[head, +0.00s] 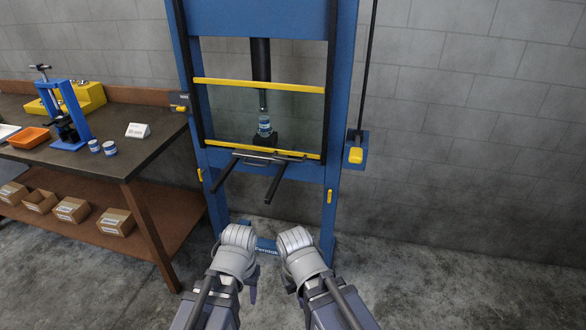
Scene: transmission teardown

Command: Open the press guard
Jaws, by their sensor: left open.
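The blue press (342,150) stands against the wall ahead. Its guard is a clear panel with a yellow upper bar (290,87) and a yellow lower bar (222,144). It is down, covering the opening in front of the dark ram (261,65). A grey handle (270,158) sits along the guard's lower edge. My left gripper (253,290) is low in front of the press, well short of the handle; it is open and mostly hidden by my wrist. My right gripper (288,284) is beside it, almost wholly hidden, so its jaws cannot be read.
A small labelled cylinder (264,126) stands under the ram behind the guard. Two dark bars (226,172) jut forward below the guard. A workbench (150,146) with tools and an orange tray (29,137) stands at left. The floor at right is clear.

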